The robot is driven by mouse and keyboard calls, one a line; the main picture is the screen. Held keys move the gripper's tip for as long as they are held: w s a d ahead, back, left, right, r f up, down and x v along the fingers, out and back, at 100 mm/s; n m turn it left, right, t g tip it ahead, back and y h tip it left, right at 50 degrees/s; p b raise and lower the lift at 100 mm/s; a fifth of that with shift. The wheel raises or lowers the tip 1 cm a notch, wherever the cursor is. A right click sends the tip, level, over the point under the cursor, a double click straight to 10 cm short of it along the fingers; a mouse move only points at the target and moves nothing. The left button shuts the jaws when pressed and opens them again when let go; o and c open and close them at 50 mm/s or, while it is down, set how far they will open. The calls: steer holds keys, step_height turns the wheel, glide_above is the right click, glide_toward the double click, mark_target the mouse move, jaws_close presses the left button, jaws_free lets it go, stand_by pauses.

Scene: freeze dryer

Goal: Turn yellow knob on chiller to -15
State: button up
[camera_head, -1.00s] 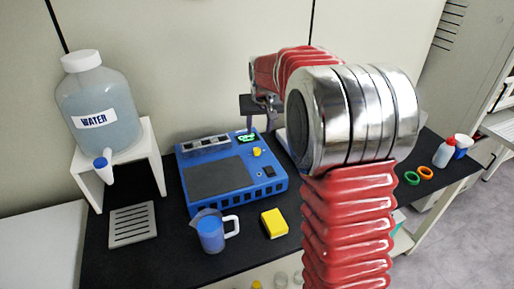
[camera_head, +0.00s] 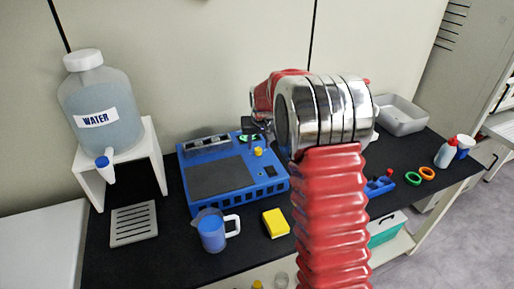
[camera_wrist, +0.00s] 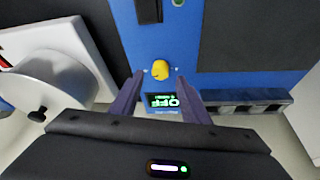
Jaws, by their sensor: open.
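The chiller (camera_head: 215,165) is a blue box with a dark grey top panel on the black bench. Its yellow knob (camera_head: 258,152) sits at its right side, just in front of a small lit display (camera_head: 246,138). In the wrist view the yellow knob (camera_wrist: 160,70) lies just beyond and between my fingertips. The display (camera_wrist: 161,101) shows between the fingers, upside down, and seems to read OFF. My gripper (camera_wrist: 158,84) is open and empty above the panel. In the head view my gripper (camera_head: 256,128) is partly hidden by my arm.
A measuring jug (camera_head: 211,232) and a yellow sponge-like block (camera_head: 275,223) stand in front of the chiller. A water bottle (camera_head: 100,110) on a white stand is at left. A grey tray (camera_head: 402,115) lies at right.

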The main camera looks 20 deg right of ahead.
mark_target(258, 149)
steer(key=shift+x, duration=1.5)
steer(key=shift+c, duration=0.7)
steer(key=c, duration=0.9)
steer(key=shift+a, duration=0.25)
jaws_close()
jaws_free()
steer(key=shift+d, duration=0.1)
